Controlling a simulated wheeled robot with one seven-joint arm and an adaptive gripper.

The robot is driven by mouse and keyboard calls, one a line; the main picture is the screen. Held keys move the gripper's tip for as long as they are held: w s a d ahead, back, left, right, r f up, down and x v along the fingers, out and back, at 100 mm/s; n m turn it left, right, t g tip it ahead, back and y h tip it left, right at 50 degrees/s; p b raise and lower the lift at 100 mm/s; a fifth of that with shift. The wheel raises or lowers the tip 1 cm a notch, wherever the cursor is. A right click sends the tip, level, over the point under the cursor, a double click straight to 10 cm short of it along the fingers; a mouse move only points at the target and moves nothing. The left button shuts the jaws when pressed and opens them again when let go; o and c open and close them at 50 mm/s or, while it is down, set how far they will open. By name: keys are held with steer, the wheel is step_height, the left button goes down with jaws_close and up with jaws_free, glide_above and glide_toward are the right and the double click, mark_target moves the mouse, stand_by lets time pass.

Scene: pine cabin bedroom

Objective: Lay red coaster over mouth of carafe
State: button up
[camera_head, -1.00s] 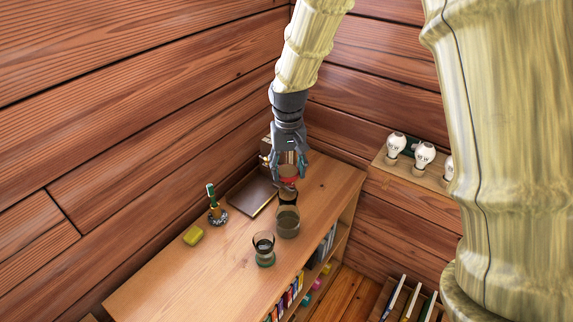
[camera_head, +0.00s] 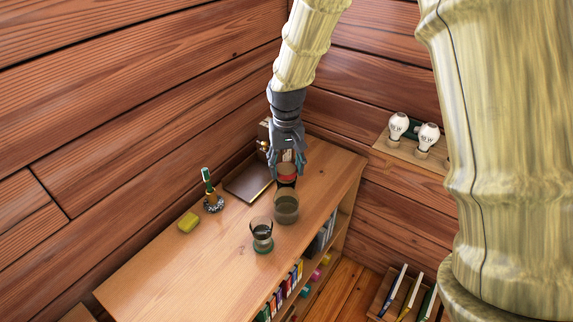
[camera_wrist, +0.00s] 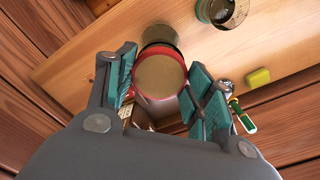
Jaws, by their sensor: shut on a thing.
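My gripper (camera_head: 288,165) points down over the far part of the wooden shelf top, shut on the red coaster (camera_head: 287,171). In the wrist view the coaster (camera_wrist: 160,77) is a round disc with a red rim and a tan face, held by its edges between the teal finger pads. The carafe (camera_head: 286,209) stands upright on the shelf top, its dark neck close below the coaster. In the wrist view the carafe (camera_wrist: 160,22) lies behind the coaster, which hides part of it. I cannot tell whether coaster and carafe touch.
A glass (camera_head: 262,234) stands beside the carafe, nearer the front. A dark book (camera_head: 249,183), a pot with a green-handled brush (camera_head: 212,200) and a yellow sponge (camera_head: 188,223) lie toward the wall. The shelf top's near left is clear.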

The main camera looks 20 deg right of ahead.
steer(key=shift+f, duration=0.6)
stand_by(0.4)
steer(key=o, duration=1.1)
